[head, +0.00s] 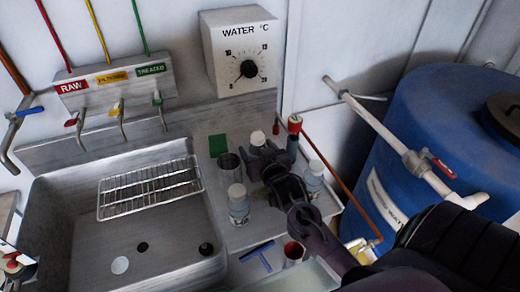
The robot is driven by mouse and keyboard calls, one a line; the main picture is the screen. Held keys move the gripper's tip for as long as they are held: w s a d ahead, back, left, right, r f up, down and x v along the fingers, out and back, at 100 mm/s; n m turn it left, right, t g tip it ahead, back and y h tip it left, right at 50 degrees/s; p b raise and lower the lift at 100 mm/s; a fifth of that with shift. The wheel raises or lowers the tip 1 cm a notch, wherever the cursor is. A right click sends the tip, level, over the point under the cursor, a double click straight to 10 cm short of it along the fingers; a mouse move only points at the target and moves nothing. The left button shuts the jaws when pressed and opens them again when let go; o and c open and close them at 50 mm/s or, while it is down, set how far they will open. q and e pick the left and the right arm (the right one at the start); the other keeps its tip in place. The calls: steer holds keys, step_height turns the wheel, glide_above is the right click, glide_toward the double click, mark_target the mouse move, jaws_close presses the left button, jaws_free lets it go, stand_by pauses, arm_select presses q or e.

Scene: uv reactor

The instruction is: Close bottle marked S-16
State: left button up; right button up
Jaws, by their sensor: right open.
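Three small bottles with white tops stand on the metal counter right of the sink: one in front (238,208), one behind (258,139) and one at the right (314,182). Their labels are too small to read, so I cannot tell which is S-16, nor whether a cap is loose. My right gripper (258,165) reaches in from the lower right and is open among the bottles. It partly hides the rear bottle and is left of the right-hand one. I cannot tell whether it touches either. My left gripper is not in view.
A metal beaker (229,168) stands between the sink (65,215) and the bottles. A red-topped post (294,124) rises behind them. A blue barrel (400,120) fills the right.

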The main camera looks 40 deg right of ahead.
steer(key=b+v, duration=0.1)
steer(key=v, duration=0.9)
steer(key=shift+s+a+b, duration=0.15)
steer(key=shift+s+b, duration=0.15)
steer(key=shift+b, duration=0.05)
steer(key=shift+s+a+r, duration=0.1)
steer(key=shift+s+r, duration=0.25)
steer(key=shift+s, duration=0.3)
